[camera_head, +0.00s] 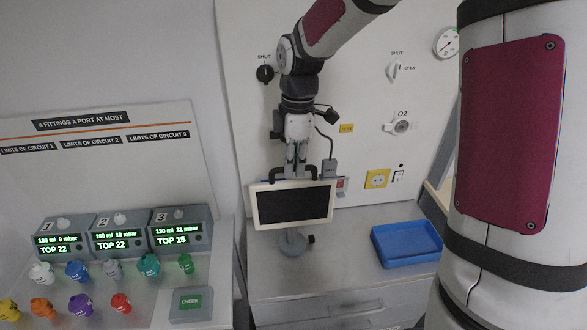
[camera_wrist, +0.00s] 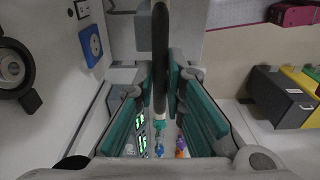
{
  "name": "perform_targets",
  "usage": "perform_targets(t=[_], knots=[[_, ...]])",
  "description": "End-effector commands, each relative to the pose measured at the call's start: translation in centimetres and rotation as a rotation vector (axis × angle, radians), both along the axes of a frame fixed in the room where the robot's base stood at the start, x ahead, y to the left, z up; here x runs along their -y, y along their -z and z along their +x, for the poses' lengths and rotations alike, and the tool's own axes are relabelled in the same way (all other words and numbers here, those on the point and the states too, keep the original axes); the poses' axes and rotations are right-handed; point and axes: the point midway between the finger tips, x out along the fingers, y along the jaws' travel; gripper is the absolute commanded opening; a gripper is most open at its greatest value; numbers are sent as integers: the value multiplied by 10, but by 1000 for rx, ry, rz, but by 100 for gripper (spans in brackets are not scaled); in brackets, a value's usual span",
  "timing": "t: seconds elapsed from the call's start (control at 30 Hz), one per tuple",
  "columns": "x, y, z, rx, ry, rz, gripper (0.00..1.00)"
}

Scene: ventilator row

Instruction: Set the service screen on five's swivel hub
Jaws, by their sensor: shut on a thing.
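The service screen (camera_head: 292,205) is a dark panel in a cream frame, upright and slightly tilted in the head view. My gripper (camera_head: 297,163) is above it, shut on its dark top handle. In the wrist view the handle (camera_wrist: 160,55) shows as a dark bar between the teal pads of my gripper (camera_wrist: 162,85). A grey round-based stand (camera_head: 292,243) with a black side knob is directly below the screen on the bench; it looks like the swivel hub. The screen hides its top, so I cannot tell whether they touch. No number five is readable.
A blue tray (camera_head: 405,262) sits on the bench to the right. Numbered consoles (camera_head: 122,240) and several coloured fittings (camera_head: 80,304) stand on the left bench. The wall panel behind carries a yellow socket (camera_head: 377,179) and valves.

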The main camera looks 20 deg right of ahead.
Motion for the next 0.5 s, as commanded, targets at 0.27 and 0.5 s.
perform_targets(t=[0.27,0.5], knots=[[0,-6,1,6,0,0,0],[0,-15,1,6,0,0,0]])
